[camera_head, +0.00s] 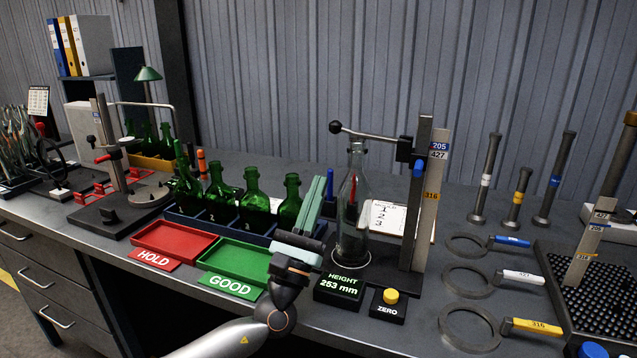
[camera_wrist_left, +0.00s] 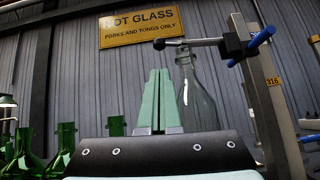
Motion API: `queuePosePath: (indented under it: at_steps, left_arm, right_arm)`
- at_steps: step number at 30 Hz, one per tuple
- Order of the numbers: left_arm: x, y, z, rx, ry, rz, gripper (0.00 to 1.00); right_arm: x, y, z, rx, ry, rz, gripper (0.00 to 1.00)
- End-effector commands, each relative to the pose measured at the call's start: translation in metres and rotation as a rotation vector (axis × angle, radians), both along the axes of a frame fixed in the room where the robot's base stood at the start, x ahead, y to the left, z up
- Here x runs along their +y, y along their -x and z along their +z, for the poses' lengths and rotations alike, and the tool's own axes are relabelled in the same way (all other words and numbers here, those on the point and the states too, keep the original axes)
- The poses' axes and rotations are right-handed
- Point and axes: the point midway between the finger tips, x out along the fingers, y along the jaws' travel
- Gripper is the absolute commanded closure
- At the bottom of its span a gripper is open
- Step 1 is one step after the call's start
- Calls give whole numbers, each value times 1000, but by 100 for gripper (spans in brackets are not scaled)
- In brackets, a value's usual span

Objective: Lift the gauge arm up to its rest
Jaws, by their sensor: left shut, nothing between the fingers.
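The gauge arm (camera_head: 370,136) is a thin metal bar with a black ball at its free left end. It reaches out from a dark block on the upright post (camera_head: 414,215) and lies level just above the mouth of a clear glass bottle (camera_head: 353,210). The gauge arm also shows in the left wrist view (camera_wrist_left: 203,42). A blue knob (camera_head: 418,168) sits at the block. My left gripper (camera_head: 327,178) is shut and empty, its pale green fingers pointing up, left of the bottle and lower than the gauge arm. I cannot make out a separate rest.
A height display (camera_head: 340,287) reads 253 mm beside a yellow ZERO button (camera_head: 391,296). Green bottles stand in a blue rack (camera_head: 195,228) behind the red HOLD tray (camera_head: 172,243) and green GOOD tray (camera_head: 235,262). Ring gauges (camera_head: 469,328) lie to the right.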

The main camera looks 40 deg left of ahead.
Motion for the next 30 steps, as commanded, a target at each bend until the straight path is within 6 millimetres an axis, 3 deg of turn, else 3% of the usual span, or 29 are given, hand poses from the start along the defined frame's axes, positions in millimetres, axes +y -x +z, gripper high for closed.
queuePosePath:
  at_steps: [3,12,30]
  left_arm:
    - [3,-16,21,-5,1,2,100]
    - [8,-47,50,-1,1,1,100]
    - [10,-53,55,2,-6,1,100]
  right_arm:
    - [-1,-1,9,-4,-1,-3,0]
    - [-6,0,16,-10,4,-14,0]
    - [-10,6,10,5,9,-22,0]
